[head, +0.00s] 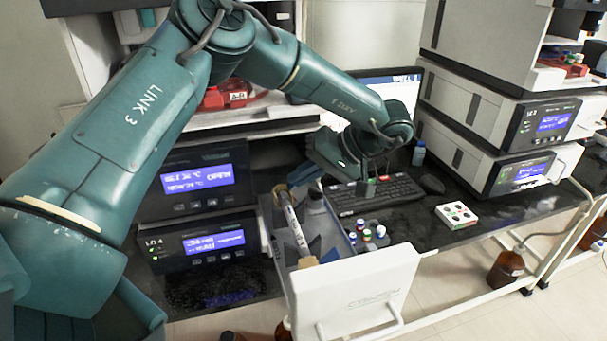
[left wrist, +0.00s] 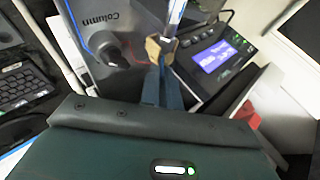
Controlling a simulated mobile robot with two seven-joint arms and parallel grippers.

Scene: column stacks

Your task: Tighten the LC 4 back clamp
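The lower left unit (head: 205,243), whose label seems to read LC 4, has its column drawer (head: 345,295) pulled out. A pale column (head: 293,222) lies lengthwise in it. A tan back clamp (head: 280,189) is at the column's far end; it also shows in the left wrist view (left wrist: 158,49). A tan front clamp (head: 307,262) is at the near end. My left gripper (head: 298,178) reaches down from the right to the back clamp. In the left wrist view its blue-grey fingers (left wrist: 160,80) end at the clamp; their closure on it is unclear. My right gripper is not in view.
A black knob (left wrist: 108,47) stands beside the column. Small coloured-cap vials (head: 367,236) are right of the drawer. A keyboard (head: 375,194), mouse (head: 431,184) and white vial box (head: 456,215) lie on the dark bench. Stacked units (head: 500,120) stand at the right.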

